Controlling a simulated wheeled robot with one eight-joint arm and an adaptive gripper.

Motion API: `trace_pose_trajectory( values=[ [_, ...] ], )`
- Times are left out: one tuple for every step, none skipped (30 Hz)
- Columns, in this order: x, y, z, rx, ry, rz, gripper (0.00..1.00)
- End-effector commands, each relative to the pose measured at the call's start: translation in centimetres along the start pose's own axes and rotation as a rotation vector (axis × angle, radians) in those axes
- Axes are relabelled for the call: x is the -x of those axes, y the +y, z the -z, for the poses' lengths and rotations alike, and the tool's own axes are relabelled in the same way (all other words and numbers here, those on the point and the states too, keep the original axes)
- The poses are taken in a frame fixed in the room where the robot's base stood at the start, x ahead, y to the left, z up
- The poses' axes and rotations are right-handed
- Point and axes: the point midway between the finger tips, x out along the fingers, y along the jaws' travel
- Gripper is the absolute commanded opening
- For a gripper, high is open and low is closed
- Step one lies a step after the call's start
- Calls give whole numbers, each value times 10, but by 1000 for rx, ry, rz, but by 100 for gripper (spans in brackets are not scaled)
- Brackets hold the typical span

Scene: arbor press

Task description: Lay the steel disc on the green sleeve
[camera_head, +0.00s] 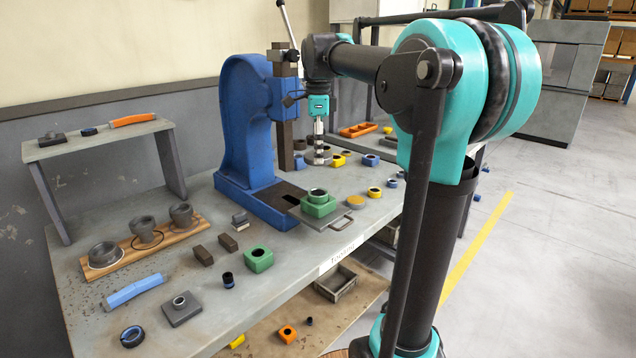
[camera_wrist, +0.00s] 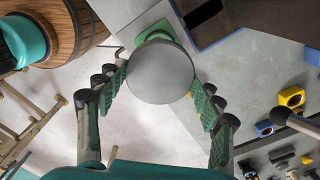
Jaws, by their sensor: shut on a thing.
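My gripper (camera_wrist: 161,76) is shut on the steel disc (camera_wrist: 160,71), a plain round grey plate that fills the space between the green-padded fingers in the wrist view. In the head view my gripper (camera_head: 318,146) hangs over the bench beside the blue press, with the disc (camera_head: 318,159) small and partly unclear at its tip. The green sleeve (camera_head: 319,207), a green block with a round collar on top, stands on a grey plate below the gripper, with a visible gap to the disc. In the wrist view, green (camera_wrist: 150,31) shows behind the disc, which hides most of it.
The blue arbor press (camera_head: 243,130) stands just left of the gripper, its ram column close by. A grey plate with a handle (camera_head: 327,221) lies under the sleeve. Another green block (camera_head: 259,259), dark blocks and coloured rings lie around on the bench.

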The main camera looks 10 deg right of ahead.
Motion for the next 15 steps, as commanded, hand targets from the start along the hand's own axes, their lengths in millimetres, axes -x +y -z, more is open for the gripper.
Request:
trace_pose_trajectory(
  values=[
    [-12, 0, 0, 0, 0, 0, 24],
    [-19, 0, 0, 0, 0, 0, 24],
    [-28, 0, 0, 0, 0, 0, 24],
    [-34, 0, 0, 0, 0, 0, 24],
    [-39, 0, 0, 0, 0, 0, 24],
    [-45, 0, 0, 0, 0, 0, 24],
    [-49, 0, 0, 0, 0, 0, 24],
    [-52, 0, 0, 0, 0, 0, 24],
    [-56, 0, 0, 0, 0, 0, 24],
    [-58, 0, 0, 0, 0, 0, 24],
    [-59, 0, 0, 0, 0, 0, 24],
    [-61, 0, 0, 0, 0, 0, 24],
    [-62, 0, 0, 0, 0, 0, 24],
    [-64, 0, 0, 0, 0, 0, 24],
    [-67, 0, 0, 0, 0, 0, 24]
  ],
)
